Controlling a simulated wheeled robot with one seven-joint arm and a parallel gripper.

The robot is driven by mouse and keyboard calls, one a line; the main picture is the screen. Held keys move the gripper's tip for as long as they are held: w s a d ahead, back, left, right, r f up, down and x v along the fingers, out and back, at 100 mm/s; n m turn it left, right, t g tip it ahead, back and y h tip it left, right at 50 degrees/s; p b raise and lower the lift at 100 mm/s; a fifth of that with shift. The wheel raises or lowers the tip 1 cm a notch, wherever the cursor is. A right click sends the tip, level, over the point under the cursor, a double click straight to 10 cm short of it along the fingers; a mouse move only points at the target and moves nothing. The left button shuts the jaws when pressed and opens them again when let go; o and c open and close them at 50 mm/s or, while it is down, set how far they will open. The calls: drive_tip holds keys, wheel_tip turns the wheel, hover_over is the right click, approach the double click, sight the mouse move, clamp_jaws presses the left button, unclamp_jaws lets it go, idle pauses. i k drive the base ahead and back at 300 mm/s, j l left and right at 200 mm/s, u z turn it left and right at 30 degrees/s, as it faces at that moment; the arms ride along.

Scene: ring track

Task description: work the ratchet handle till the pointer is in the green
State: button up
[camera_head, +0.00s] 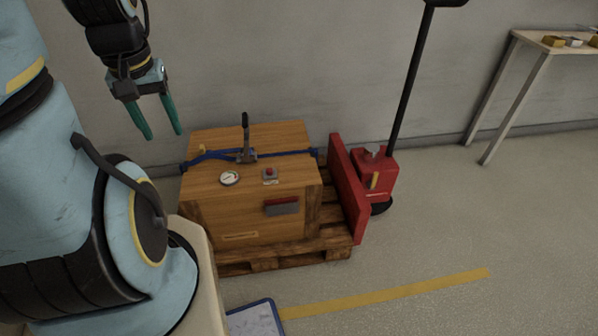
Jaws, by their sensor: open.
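A wooden crate (220,200) stands on a pallet, with a blue strap (285,154) across its top. The ratchet handle (246,132) is dark and stands upright on the strap at the crate's far top. A small round dial (229,178) with a white face lies on the crate top in front of the ratchet; its pointer and green zone are too small to read. My gripper (159,134) is open and empty, in the air up and left of the ratchet handle, apart from it. Its teal fingers point down.
A grey box with a red button (270,175) sits right of the dial. A red pallet jack (374,178) with a tall black handle stands right of the pallet (290,254). A table (530,42) is at the far right. Floor at right is clear.

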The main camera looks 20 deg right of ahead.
sight(245, 125)
drive_tip(key=z, duration=0.55)
drive_tip(key=u, duration=1.05)
drive_tip(key=k+l+u, duration=0.55)
drive_tip(key=l, duration=0.15)
